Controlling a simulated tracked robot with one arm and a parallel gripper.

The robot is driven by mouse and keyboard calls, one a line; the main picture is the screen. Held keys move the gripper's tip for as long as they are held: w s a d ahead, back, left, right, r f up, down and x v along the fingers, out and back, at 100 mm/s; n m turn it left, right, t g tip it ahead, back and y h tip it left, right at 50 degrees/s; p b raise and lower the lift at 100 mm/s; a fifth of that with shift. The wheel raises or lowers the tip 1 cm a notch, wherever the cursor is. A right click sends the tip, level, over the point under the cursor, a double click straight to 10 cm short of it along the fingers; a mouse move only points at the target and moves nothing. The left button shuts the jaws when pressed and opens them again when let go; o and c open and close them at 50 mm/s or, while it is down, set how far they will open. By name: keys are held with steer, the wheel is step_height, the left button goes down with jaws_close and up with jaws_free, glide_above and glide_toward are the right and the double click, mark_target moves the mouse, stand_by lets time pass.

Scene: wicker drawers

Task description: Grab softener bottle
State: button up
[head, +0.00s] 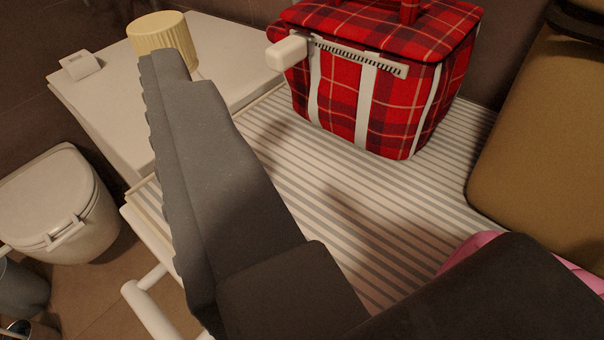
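No softener bottle can be made out for certain. A pink object (467,249) shows at the lower right, mostly hidden behind a dark part of my gripper; I cannot tell what it is. My gripper (335,165) spans the lower picture. Its long grey ridged finger reaches to the upper left, and the dark part spreads to the lower right. The two are wide apart with nothing held between them. They are over a striped slatted surface (345,205).
A red plaid bag (390,85) stands at the back of the slats. A tan padded piece (545,130) rises at right. A yellow ribbed container (160,40) and a small white item (80,66) sit on a white top (115,95). A toilet (60,205) is at left.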

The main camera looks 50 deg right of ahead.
mark_target(156, 26)
step_height(156, 26, down, 4)
steer(key=s+d+r+h, duration=0.1)
steer(key=d+h, duration=0.1)
steer(key=d, duration=0.1)
steer(key=x, duration=0.4)
steer(key=b+x, duration=0.1)
steer(key=x, duration=0.8)
steer(key=shift+w+a+f, duration=0.15)
steer(key=shift+a+f, duration=0.1)
steer(key=shift+f, duration=0.15)
jaws_close()
